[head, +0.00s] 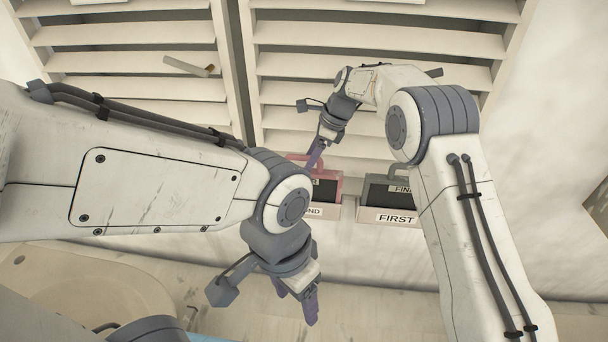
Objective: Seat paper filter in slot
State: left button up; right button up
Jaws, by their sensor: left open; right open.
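I cannot make out a paper filter or its slot for sure in the head view. A grey box labelled FIRST (396,218) stands below the slatted panels. A pink-framed box (328,195), its label partly hidden and ending in "ND", stands to its left, partly behind my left arm. My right gripper (315,158) points down just above the pink-framed box, its purple fingers near the box's handle; I cannot tell whether they touch. My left gripper (298,298) is open and hangs low in the middle, in front of the pale surface, with nothing seen in it.
White slatted panels (345,38) fill the back. A pale tube-like piece with a dark end (188,66) lies on a slat at the upper left. A beige basin (75,285) is at the lower left. The pale surface right of my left gripper is clear.

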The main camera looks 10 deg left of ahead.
jog(key=shift+b+v, duration=0.4)
jog(key=shift+v, duration=1.7)
jog(key=shift+d, duration=0.25)
jog(key=s+d+f+n+t+h, duration=0.1)
jog(key=s+d+f+n+h, duration=0.15)
jog(key=s+d+n, duration=0.85)
jog(key=s+d+f+n+t+h, duration=0.25)
jog(key=s+d+n, duration=0.35)
jog(key=s+d, duration=0.7)
jog(key=s+a+f+n+g+b, duration=0.1)
jog(key=s+a+f+n+b, duration=0.1)
jog(key=s+a+n+b, duration=0.2)
jog(key=s+a+f+n+g+y+b, duration=0.1)
jog(key=s+a+f+n+g+b, duration=0.1)
jog(key=s+a+b, duration=0.4)
jog(key=s+a+f+n, duration=0.1)
jog(key=s+a+n, duration=0.1)
jog(key=s+a, duration=0.2)
jog(key=shift+s+a+f, duration=0.2)
jog(key=shift+s+f, duration=0.1)
jog(key=shift+s, duration=0.7)
